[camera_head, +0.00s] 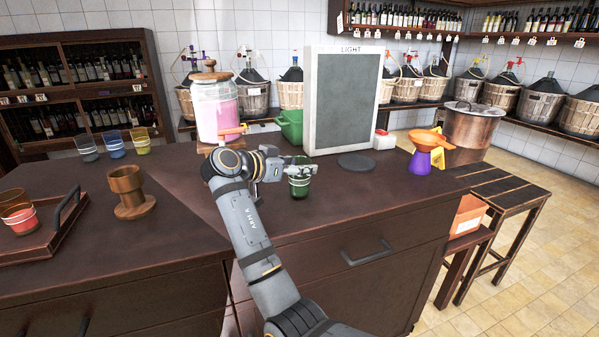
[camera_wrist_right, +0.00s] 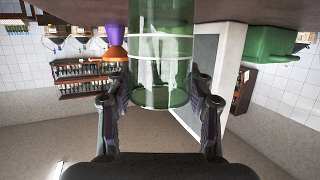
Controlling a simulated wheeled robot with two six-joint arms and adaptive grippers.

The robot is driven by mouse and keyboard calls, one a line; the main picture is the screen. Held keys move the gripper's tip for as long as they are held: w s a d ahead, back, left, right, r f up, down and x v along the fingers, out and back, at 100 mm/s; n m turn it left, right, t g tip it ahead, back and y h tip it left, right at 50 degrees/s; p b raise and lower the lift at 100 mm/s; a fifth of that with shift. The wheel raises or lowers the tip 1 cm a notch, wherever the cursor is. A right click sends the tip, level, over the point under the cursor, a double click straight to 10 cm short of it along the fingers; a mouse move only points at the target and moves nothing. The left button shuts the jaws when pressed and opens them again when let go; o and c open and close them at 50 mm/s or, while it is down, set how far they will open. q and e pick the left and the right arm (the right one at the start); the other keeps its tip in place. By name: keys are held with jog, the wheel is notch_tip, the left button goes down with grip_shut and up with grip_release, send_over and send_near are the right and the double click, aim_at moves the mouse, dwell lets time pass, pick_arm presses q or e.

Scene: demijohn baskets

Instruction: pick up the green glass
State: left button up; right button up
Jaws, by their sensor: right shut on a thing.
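The green glass (camera_head: 299,189) is upright near the front edge of the dark counter (camera_head: 350,205). My right gripper (camera_head: 299,167) reaches it from the left and is shut around its upper part. In the right wrist view, which is upside down, the glass (camera_wrist_right: 160,45) sits between both fingers (camera_wrist_right: 161,88), clear green with pale bands. I cannot tell whether its base touches the counter. My left gripper is not in view.
Behind the glass stand a framed board (camera_head: 342,100), a pink drink dispenser (camera_head: 214,108) and a green container (camera_head: 290,127). An orange and purple funnel piece (camera_head: 421,160) is to the right. A wooden goblet (camera_head: 128,190) and a tray (camera_head: 50,240) are left.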

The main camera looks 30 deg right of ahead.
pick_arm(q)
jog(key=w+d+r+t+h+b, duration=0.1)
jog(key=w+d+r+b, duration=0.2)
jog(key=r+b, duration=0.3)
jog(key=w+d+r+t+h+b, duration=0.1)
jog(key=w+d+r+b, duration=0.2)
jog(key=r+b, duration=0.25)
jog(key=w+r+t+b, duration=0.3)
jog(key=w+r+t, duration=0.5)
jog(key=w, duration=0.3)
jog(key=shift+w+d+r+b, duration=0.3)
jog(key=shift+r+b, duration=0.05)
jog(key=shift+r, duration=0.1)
pick_arm(e)
jog(key=s+a+r, duration=0.8)
jog(key=a+r, duration=0.3)
jog(key=r, duration=0.1)
jog(key=shift+a+r, duration=0.2)
jog(key=shift+a, duration=0.05)
